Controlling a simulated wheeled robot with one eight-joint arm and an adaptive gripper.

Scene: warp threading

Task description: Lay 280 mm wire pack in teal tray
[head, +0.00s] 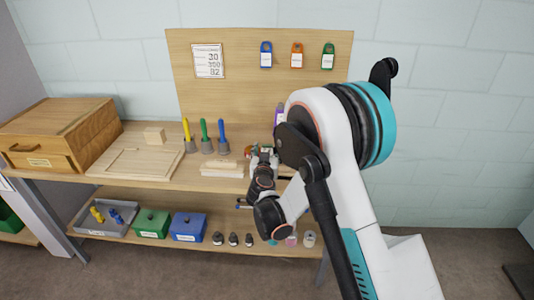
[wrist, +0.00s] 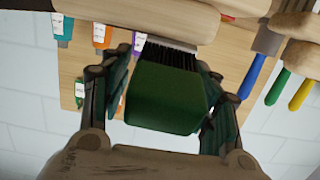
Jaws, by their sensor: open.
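My gripper (head: 262,152) is over the right part of the bench top in the head view, partly covered by my own arm. In the wrist view my gripper (wrist: 164,75) is open, with a finger on each side of a dark green block (wrist: 165,98) that has dark bristle-like strands and a pale strip at its top. I cannot tell whether the fingers touch it. No label on it is readable, so I cannot tell if it is the 280 mm wire pack. I cannot pick out a teal tray in either view.
A wooden board (head: 137,160) and drawer box (head: 58,133) are at left. The lower shelf holds a grey tray (head: 82,226), green box (head: 152,224) and blue box (head: 188,228).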

